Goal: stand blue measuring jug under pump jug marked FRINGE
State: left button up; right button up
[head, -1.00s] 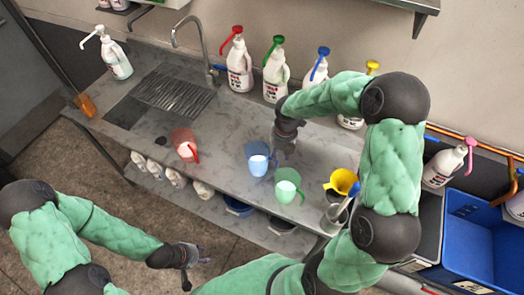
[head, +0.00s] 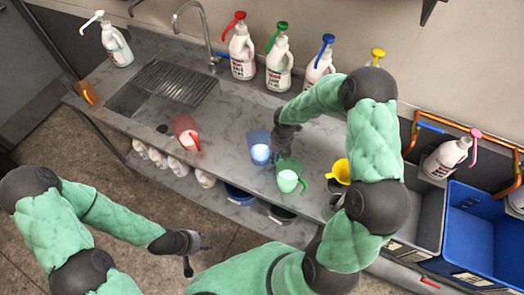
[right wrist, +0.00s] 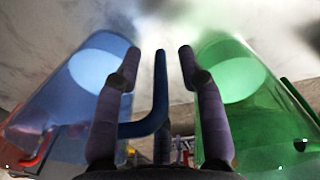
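The blue measuring jug (head: 258,148) stands on the steel bench between the red jug and the green jug. In the right wrist view the blue jug (right wrist: 75,85) is at left, its blue handle (right wrist: 159,95) pointing between my fingers. My right gripper (head: 284,138) is open around that handle; contact cannot be told. The green jug (right wrist: 240,80) is close beside the other finger. Pump jugs with red (head: 241,52), green (head: 279,62), blue (head: 319,65) and yellow (head: 377,57) pumps stand along the wall; their labels are unreadable, so FRINGE cannot be picked out. My left gripper (head: 200,255) is open and empty.
The red jug (head: 185,130) and yellow jug (head: 340,172) also stand on the bench. A sink with a drain grid (head: 175,82) and tap (head: 190,12) lies left. A white-pump bottle (head: 115,45) stands far left; a pink-pump bottle (head: 446,157) stands by the blue bin (head: 475,235).

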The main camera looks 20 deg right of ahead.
jog(key=shift+f, duration=0.3)
jog(key=shift+r, duration=0.1)
grip_shut()
jog(key=shift+r, duration=0.1)
